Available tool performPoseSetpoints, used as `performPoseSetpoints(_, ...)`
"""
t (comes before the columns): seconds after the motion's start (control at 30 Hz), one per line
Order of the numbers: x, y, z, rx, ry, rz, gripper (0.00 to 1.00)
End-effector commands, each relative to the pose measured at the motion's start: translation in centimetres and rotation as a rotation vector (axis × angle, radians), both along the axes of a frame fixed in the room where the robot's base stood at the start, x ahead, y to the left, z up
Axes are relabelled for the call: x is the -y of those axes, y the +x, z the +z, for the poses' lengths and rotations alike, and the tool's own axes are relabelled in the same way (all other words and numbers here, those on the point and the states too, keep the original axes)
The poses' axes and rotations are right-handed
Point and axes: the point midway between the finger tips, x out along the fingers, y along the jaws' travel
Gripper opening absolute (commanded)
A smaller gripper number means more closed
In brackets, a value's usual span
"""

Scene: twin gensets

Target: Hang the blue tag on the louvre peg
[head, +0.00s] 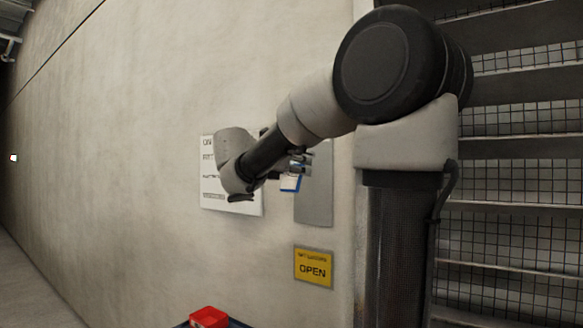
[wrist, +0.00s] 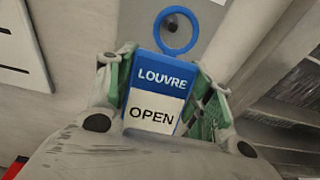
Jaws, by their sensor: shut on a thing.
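My gripper (head: 299,165) is shut on the blue tag (wrist: 161,76), with a green-padded finger on each side of it. The tag reads LOUVRE in white on blue and OPEN in black on a white panel. Its blue ring (wrist: 194,38) stands clear above the fingers. A dark spot, perhaps the louvre peg (wrist: 174,27), shows inside the ring against the grey plate (head: 316,205). I cannot tell whether the ring is around it or only in front of it. In the head view, the tag (head: 290,184) is small and partly hidden by the gripper.
A yellow OPEN sign (head: 313,268) is on the wall below the grey plate. A white notice (head: 246,203) is left of it, partly behind my arm. A red box (head: 208,318) is at the bottom. Louvre slats (head: 525,120) fill the right side. The wall further left is bare.

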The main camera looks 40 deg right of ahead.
Motion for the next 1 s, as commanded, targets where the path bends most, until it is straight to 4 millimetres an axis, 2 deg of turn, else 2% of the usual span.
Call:
performPoseSetpoints(0.53, 3.4, 1.1, -0.3, -0.001, 0.001, -0.001, 0.12)
performPoseSetpoints(1.0, 4.5, 1.6, -1.2, 0.0, 0.0, 0.0, 0.12)
